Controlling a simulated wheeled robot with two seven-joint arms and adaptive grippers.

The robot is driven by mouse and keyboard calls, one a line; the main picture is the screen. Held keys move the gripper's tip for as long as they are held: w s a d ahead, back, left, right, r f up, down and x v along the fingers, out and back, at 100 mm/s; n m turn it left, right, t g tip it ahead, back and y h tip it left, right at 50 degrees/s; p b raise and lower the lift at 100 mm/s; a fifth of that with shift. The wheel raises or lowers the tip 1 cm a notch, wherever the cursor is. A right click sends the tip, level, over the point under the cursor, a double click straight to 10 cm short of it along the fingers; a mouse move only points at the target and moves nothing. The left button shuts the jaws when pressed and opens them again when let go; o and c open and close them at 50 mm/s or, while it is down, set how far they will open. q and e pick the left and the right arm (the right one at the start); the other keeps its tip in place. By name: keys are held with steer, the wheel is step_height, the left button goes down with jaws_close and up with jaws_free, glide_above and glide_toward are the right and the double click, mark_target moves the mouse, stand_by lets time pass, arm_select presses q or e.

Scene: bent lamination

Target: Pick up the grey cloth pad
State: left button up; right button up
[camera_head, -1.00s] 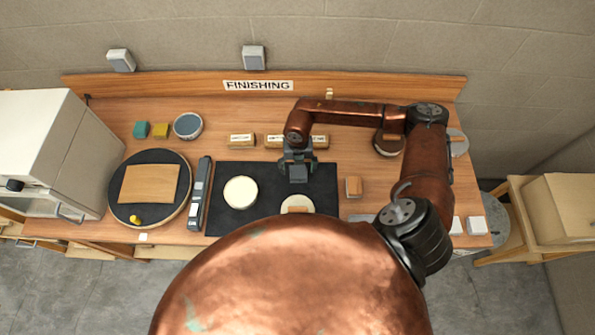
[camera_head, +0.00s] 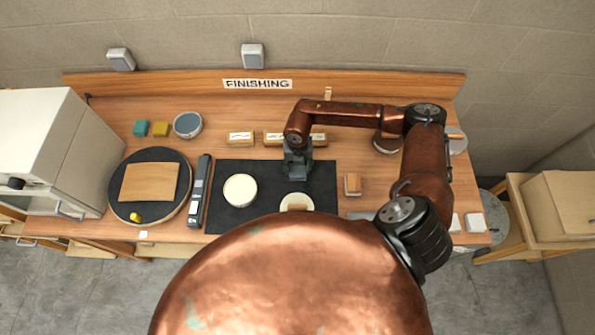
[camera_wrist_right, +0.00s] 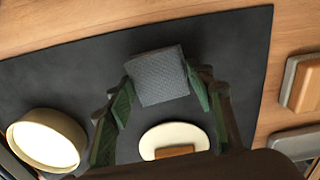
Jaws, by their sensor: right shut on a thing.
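The grey cloth pad (camera_wrist_right: 158,75) is a small woven grey block in the right wrist view. It sits between the two green-padded fingers of my right gripper (camera_wrist_right: 160,92), which is shut on it. In the head view my right gripper (camera_head: 297,170) points down over the right half of the black mat (camera_head: 265,200) and hides most or all of the pad. I cannot tell whether the pad is clear of the mat. My left gripper is not in view.
A cream round pot (camera_head: 240,190) and a cream disc (camera_head: 297,201) with a wooden handle are on the mat. A wooden block (camera_head: 353,184) lies right of it. Labelled blocks (camera_head: 241,138) stand behind. A round black turntable (camera_head: 120,205) is at left.

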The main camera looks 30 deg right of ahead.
steer(key=shift+w+r, duration=0.1)
steer(key=shift+r, duration=0.15)
step_height(320, 180, up, 2)
steer(key=shift+r+b, duration=0.15)
steer(key=shift+b, duration=0.7)
steer(key=s+a+r+b, duration=0.3)
steer(key=s+a+r, duration=0.6)
steer(key=a+r, duration=0.1)
steer(key=shift+s, duration=0.4)
steer(key=shift+a+r, duration=0.1)
